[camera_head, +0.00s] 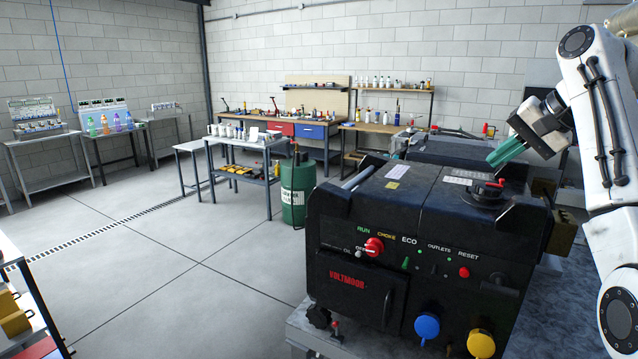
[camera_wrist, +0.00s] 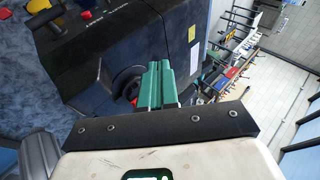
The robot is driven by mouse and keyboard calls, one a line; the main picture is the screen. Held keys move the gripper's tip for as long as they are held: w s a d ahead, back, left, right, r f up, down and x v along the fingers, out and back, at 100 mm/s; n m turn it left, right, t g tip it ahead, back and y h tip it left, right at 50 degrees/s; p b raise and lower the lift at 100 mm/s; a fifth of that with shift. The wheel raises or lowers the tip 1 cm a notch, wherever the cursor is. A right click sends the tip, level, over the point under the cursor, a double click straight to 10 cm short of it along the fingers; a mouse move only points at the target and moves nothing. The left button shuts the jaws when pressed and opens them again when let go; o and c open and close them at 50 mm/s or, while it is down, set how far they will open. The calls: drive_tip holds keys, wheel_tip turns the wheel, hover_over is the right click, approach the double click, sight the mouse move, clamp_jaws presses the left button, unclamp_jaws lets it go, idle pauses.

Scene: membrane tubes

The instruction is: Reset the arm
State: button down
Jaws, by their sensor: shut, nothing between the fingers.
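My white arm comes in from the right of the head view. My gripper (camera_head: 496,159) has green fingers that are shut with nothing between them. It is held in the air above the right part of the black generator (camera_head: 345,232), close over its red-topped fuel cap (camera_head: 487,193). In the wrist view the green fingers of my gripper (camera_wrist: 157,84) lie together, with the dark generator top (camera_wrist: 95,60) behind them. The round cap is partly hidden by the fingers there.
The generator front carries a red knob (camera_head: 373,247), a blue socket cover (camera_head: 427,326) and a yellow one (camera_head: 481,344). A green cylinder (camera_head: 298,188) stands behind it at left. Work tables (camera_head: 236,141) line the back. The floor (camera_head: 150,260) at left is open.

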drive_tip(key=s+a+f+n+g, duration=0.1)
drive_tip(key=s+f, duration=0.1)
drive_tip(key=f, duration=0.8)
drive_tip(key=s+a+f, duration=0.1)
drive_tip(key=a+f, duration=0.1)
drive_tip(key=f, duration=0.8)
drive_tip(key=s+a+f+n+g+h+b, duration=0.1)
drive_tip(key=s+a+f, duration=0.1)
drive_tip(key=s+f, duration=0.6)
drive_tip(key=s+a+f+n+g+h, duration=0.1)
drive_tip(key=s+f, duration=0.4)
drive_tip(key=f, duration=0.8)
drive_tip(key=s+a+f+n+g+h, duration=0.1)
drive_tip(key=s+f, duration=0.5)
drive_tip(key=s, duration=0.3)
drive_tip(key=s+a+f, duration=0.1)
drive_tip(key=s+f, duration=0.4)
drive_tip(key=s, duration=0.5)
drive_tip(key=s+f+n+g+h+b, duration=0.1)
drive_tip(key=s+n+h, duration=0.1)
drive_tip(key=s, duration=1.5)
drive_tip(key=shift+d+f+g, duration=0.35)
drive_tip(key=shift+d+g, duration=0.05)
drive_tip(key=c, duration=1.8)
unclamp_jaws()
